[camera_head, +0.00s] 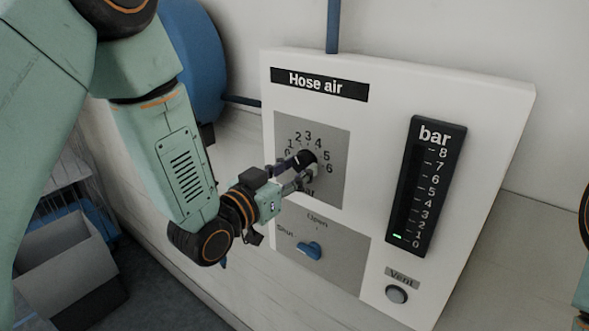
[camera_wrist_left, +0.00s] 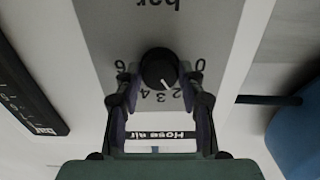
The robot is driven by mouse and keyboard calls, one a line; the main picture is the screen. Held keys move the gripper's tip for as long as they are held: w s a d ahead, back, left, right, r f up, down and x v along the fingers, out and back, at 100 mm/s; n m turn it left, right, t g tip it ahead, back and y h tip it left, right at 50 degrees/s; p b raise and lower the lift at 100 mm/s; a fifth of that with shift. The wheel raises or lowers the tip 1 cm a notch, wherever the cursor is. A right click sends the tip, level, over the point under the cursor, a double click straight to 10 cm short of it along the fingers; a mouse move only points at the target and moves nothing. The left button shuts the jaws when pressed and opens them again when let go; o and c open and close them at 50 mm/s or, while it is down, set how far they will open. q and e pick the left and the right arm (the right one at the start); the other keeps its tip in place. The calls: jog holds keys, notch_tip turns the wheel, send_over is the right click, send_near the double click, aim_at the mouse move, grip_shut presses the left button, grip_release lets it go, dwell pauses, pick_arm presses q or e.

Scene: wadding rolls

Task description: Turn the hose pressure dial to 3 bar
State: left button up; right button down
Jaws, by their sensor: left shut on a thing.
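The black pressure dial (camera_head: 307,157) is on a grey plate marked 0 to 6 on the white "Hose air" panel (camera_head: 390,110). My left gripper (camera_head: 300,172) is at it, with a finger on either side, shut on the dial. In the left wrist view, which is upside down, the dial (camera_wrist_left: 158,66) sits between the fingertips (camera_wrist_left: 160,85). Its white mark points between the 2 and the 3. The fingers hide part of the scale.
A blue valve handle (camera_head: 309,251), with labels Shut and Open, is below the dial. A black bar gauge (camera_head: 427,187) shows a green light near 0. A Vent button (camera_head: 397,294) is at the lower right. A blue tank (camera_head: 194,55) stands left of the panel.

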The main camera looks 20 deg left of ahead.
pick_arm(q)
jog(key=shift+m+b, duration=0.3)
jog(key=shift+m, duration=0.2)
dwell(0.3)
jog(key=shift+m+b, duration=0.45)
jog(key=shift+m, duration=0.45)
jog(key=shift+m+b, duration=0.6)
jog(key=shift+m, duration=0.9)
jog(key=o, duration=1.2)
jog(key=shift+w, duration=0.1)
jog(key=shift+c, duration=0.2)
